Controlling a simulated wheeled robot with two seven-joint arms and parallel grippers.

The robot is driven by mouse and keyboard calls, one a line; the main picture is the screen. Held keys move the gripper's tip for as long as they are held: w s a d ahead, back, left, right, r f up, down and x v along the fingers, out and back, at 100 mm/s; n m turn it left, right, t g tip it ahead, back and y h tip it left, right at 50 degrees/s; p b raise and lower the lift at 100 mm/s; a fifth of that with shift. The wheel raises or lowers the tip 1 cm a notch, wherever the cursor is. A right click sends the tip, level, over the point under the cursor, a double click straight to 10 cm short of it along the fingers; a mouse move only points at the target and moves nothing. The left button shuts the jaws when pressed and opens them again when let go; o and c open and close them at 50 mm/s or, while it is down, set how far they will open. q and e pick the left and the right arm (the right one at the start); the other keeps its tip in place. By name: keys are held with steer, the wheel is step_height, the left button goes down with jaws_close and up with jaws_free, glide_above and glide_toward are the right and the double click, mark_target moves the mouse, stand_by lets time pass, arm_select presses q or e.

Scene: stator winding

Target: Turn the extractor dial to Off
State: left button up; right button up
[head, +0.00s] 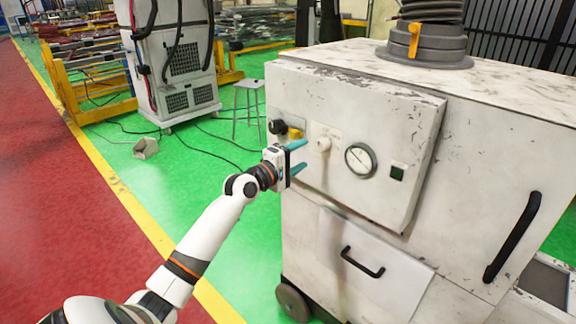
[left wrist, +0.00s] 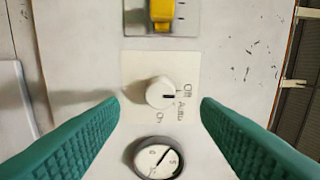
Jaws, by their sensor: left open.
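The extractor dial (head: 323,144) is a small white knob on the front panel of the worn white extractor cabinet (head: 350,95). My left gripper (head: 300,157) is open and empty, with teal fingers just in front of the panel. In the left wrist view its fingers (left wrist: 160,115) lie either side of the dial, apart from it. My right gripper is not in view.
A black drawer handle (head: 362,262) juts out below.

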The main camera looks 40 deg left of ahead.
arm_select(q)
steer(key=shift+s+a+b, duration=0.2)
steer(key=shift+s+b, duration=0.35)
steer(key=shift+s, duration=1.8)
